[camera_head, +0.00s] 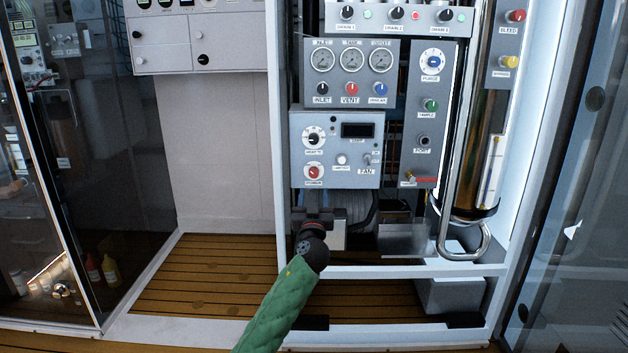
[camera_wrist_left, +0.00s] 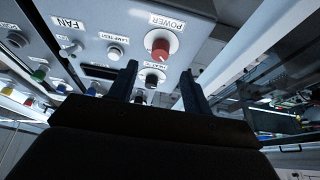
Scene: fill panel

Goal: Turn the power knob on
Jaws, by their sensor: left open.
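The power knob (camera_head: 314,172) is a red round knob on a white dial, low on the left of the grey heater and fan panel (camera_head: 355,176). In the left wrist view the red knob (camera_wrist_left: 160,43) sits beside its POWER label, above and beyond the fingertips. My left gripper (camera_wrist_left: 160,76) is open, its two dark fingers apart with nothing held. A black knob (camera_wrist_left: 152,79) shows between the fingers in that view. In the head view the left gripper (camera_head: 322,213) is just below the panel, and its fingers are hard to make out. My right gripper is not in view.
A fan switch (camera_head: 367,160), a lamp test button (camera_head: 342,159) and a black dial (camera_head: 313,138) share the panel. Gauges and inlet, vent knobs sit above. A metal cylinder with a bent pipe (camera_head: 447,220) stands to the right. The white cabinet frame (camera_head: 281,130) borders the left.

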